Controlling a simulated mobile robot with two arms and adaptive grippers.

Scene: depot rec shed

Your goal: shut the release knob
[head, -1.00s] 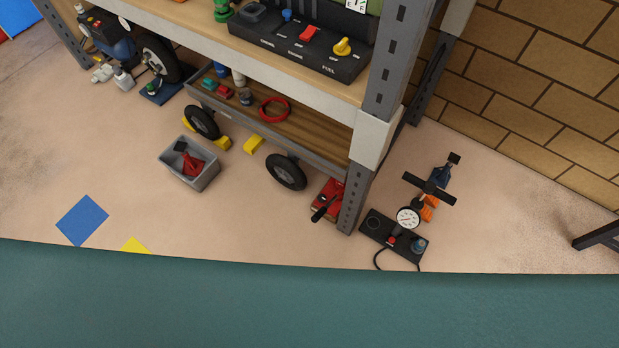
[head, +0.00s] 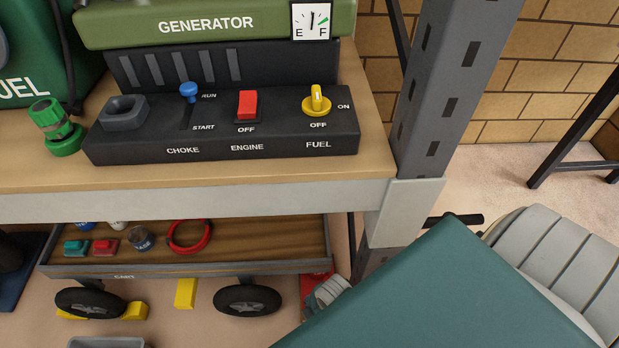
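I see no knob labelled release. A red item (head: 314,284) on the floor by the shelf post is mostly hidden behind my teal and grey ribbed parts. A black handle end (head: 470,219) shows behind them; what it belongs to is hidden. Neither gripper can be made out.
The green generator (head: 205,25) stands on the wooden shelf (head: 375,155), with a green knob-like fitting (head: 57,130) at left. A grey post (head: 450,90) bounds the shelf's right side. A cart (head: 175,268) sits below.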

